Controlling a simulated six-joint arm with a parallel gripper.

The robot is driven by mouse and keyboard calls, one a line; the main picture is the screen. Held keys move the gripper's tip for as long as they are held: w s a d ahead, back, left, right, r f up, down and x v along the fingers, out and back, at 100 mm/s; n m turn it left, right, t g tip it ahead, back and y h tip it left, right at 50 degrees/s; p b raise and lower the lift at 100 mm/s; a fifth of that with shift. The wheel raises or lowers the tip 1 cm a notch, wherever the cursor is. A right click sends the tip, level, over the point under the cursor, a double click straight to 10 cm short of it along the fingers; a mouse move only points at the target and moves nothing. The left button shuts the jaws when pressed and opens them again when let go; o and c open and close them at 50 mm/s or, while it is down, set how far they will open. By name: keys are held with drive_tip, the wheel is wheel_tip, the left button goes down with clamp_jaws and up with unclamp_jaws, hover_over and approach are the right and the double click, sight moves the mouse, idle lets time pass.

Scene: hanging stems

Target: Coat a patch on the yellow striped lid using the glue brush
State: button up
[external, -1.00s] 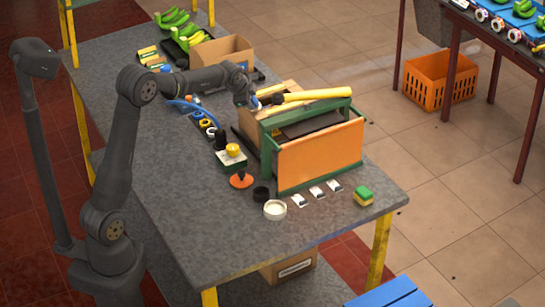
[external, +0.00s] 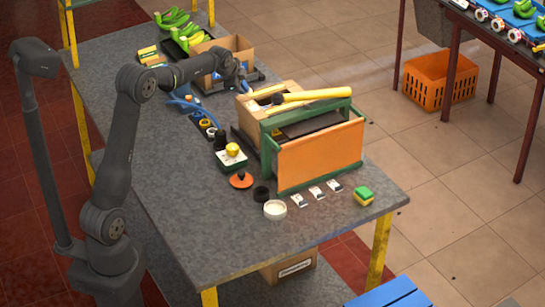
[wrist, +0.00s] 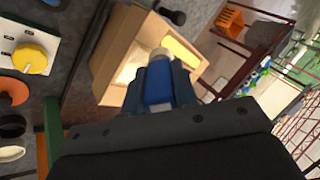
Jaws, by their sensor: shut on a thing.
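My gripper (external: 243,84) is raised near the open cardboard box behind the green-framed crate. It is shut on a blue-handled thing (wrist: 158,84), likely the glue brush, with a pale end pointing away from the wrist. A yellow panel (wrist: 184,56) shows at the open cardboard box (wrist: 118,60) beyond the fingers in the wrist view. I cannot tell whether this panel is the yellow striped lid, as no stripes are clear. Whether the brush touches anything is also unclear; its end overlaps the box opening in the wrist view.
The green-framed crate with an orange panel (external: 320,158) stands right of my gripper, with a yellow-handled tool (external: 318,95) across its top. A yellow knob (external: 233,149), orange disc (external: 241,180) and white ring (external: 275,209) sit nearer. The table's front left is clear.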

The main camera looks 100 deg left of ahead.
drive_tip(key=shift+r, duration=2.8)
